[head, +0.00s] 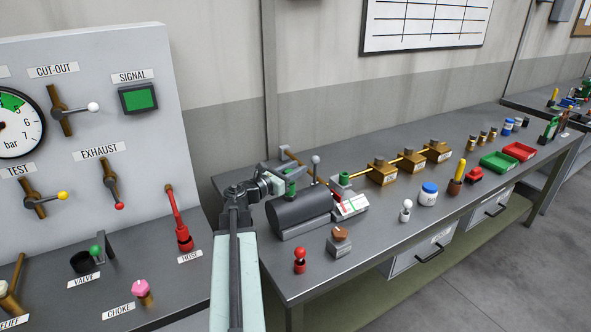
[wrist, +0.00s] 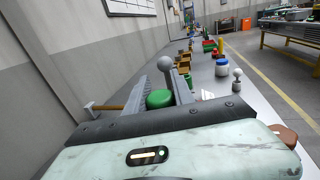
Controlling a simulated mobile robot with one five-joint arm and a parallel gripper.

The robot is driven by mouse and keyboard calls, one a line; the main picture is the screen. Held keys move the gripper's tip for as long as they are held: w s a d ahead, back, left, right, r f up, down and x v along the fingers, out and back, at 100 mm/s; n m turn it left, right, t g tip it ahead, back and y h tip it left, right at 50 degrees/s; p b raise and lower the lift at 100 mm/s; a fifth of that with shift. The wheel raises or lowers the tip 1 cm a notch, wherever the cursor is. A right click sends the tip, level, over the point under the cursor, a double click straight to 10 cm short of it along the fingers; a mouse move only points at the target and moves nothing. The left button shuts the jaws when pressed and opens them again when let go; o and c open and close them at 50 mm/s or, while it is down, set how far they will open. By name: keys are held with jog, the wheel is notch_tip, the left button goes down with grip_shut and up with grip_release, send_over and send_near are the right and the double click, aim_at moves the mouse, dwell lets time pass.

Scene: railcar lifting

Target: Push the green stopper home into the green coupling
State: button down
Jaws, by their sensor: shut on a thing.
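The green stopper (wrist: 159,98) sits between the two fingers of my gripper (wrist: 162,92) in the wrist view, and the jaws are shut on it. In the head view the stopper (head: 290,187) shows partly behind my gripper (head: 284,180), just above the left part of the dark cylinder. A second green piece (head: 345,178) stands on a grey block to the right, apart from my gripper; it may be the green coupling. A green piece also shows beyond the fingers in the wrist view (wrist: 188,79). The stopper's lower end is hidden.
The dark cylinder (head: 300,212) lies on the bench under my gripper. A ball-topped lever (head: 316,161) and a red lever stand close by. Brass blocks (head: 382,172) joined by a rod run behind. A red-knobbed piece (head: 299,259) stands at the front edge. The bench front is partly clear.

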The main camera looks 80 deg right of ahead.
jog(key=c, duration=1)
grip_release()
jog(key=v, duration=0.7)
jog(key=shift+w+a, duration=0.25)
jog(key=shift+a, duration=0.05)
